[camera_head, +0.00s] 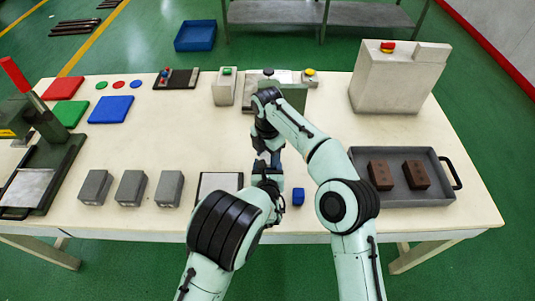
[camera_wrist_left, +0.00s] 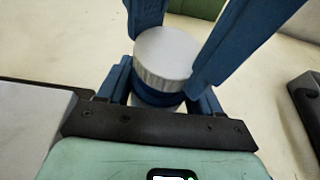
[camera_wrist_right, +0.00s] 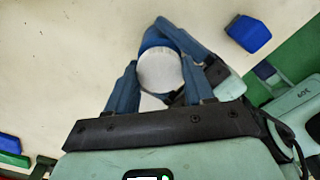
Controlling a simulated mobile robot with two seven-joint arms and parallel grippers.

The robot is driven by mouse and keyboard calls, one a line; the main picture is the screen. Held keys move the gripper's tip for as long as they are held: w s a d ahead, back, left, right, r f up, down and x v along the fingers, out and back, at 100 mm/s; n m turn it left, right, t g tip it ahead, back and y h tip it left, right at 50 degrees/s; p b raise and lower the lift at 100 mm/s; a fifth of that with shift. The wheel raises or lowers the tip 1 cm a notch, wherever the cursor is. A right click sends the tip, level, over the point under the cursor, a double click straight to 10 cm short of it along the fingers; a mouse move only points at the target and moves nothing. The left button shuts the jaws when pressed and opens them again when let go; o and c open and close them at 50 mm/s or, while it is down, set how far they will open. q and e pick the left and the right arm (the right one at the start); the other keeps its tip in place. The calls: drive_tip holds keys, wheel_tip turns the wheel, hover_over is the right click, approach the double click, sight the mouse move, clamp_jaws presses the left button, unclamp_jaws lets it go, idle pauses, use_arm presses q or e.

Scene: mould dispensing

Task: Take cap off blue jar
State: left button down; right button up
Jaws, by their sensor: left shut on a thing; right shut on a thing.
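The blue jar (camera_wrist_left: 157,97) with its white ridged cap (camera_wrist_left: 168,52) shows in the left wrist view. The cap sits on top of the jar, with the blue body just below it. My left gripper (camera_wrist_left: 165,88) is shut on the jar body, one finger on each side. My right gripper (camera_wrist_right: 158,64) is shut on the cap, its fingers flanking it. The cap (camera_wrist_right: 160,72) also shows from above in the right wrist view. In the head view the two grippers meet near the table's middle and mostly hide the jar.
A small blue block (camera_head: 298,196) lies close to the right of the grippers. A dark tray (camera_head: 415,195) with two brown bricks stands at the right. Several grey blocks (camera_head: 131,188) stand left, and a grey machine (camera_head: 400,85) stands at the back right.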

sight(268, 157)
drive_tip(key=shift+r, duration=0.2)
idle(0.3)
drive_tip(key=shift+r, duration=0.95)
drive_tip(key=shift+r, duration=2)
use_arm(q)
drive_tip(key=shift+c, duration=0.5)
unclamp_jaws()
